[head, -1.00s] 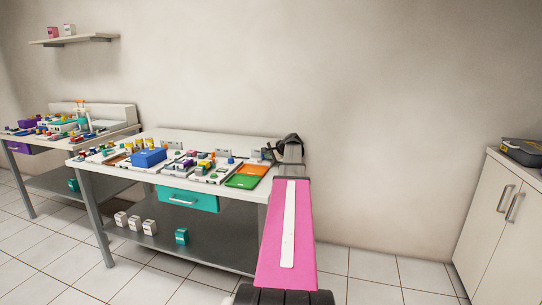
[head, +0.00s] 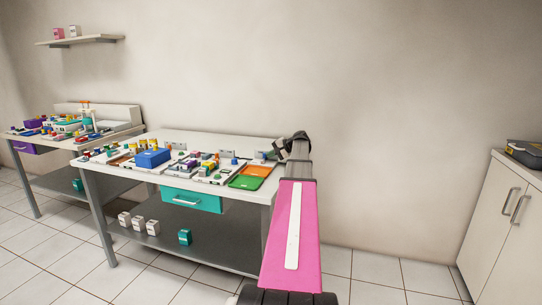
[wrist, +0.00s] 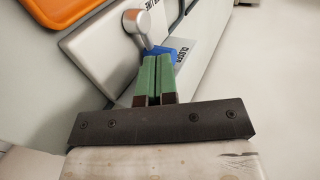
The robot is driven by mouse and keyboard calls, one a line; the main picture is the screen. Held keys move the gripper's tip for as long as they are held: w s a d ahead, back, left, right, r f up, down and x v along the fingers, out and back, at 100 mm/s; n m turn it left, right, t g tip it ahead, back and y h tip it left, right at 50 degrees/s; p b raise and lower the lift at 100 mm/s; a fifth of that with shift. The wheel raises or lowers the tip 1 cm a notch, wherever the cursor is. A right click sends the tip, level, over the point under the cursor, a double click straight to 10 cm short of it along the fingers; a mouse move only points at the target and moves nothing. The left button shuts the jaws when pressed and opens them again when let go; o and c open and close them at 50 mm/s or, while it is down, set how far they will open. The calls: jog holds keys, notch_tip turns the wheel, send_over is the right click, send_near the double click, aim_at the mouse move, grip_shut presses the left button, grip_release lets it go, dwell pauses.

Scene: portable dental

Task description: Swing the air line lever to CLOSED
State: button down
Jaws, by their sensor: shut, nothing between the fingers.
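The air line lever (wrist: 147,40) shows in the wrist view as a silver rod on a round silver pivot, with a blue end. The blue end lies behind my fingertips, partly hidden by them. A grey plate (wrist: 187,46) with lettering that looks like CLOSED is just right of the blue end. My gripper (wrist: 159,60) is shut, its two green fingers side by side with nothing between them. The fingertips are at the blue end; I cannot tell whether they touch it. In the head view my gripper is at the table's right end, and the lever cannot be made out.
The white table (head: 255,143) carries a green tray (head: 246,183), an orange tray (head: 257,170), a blue box (head: 152,158) and many small parts left of my gripper. Another table (head: 120,133) stands farther left. A cabinet (head: 500,220) stands at the right, with open floor between.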

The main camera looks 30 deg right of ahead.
jog(key=shift+s, duration=0.1)
jog(key=shift+s+a, duration=0.2)
jog(key=shift+s, duration=0.55)
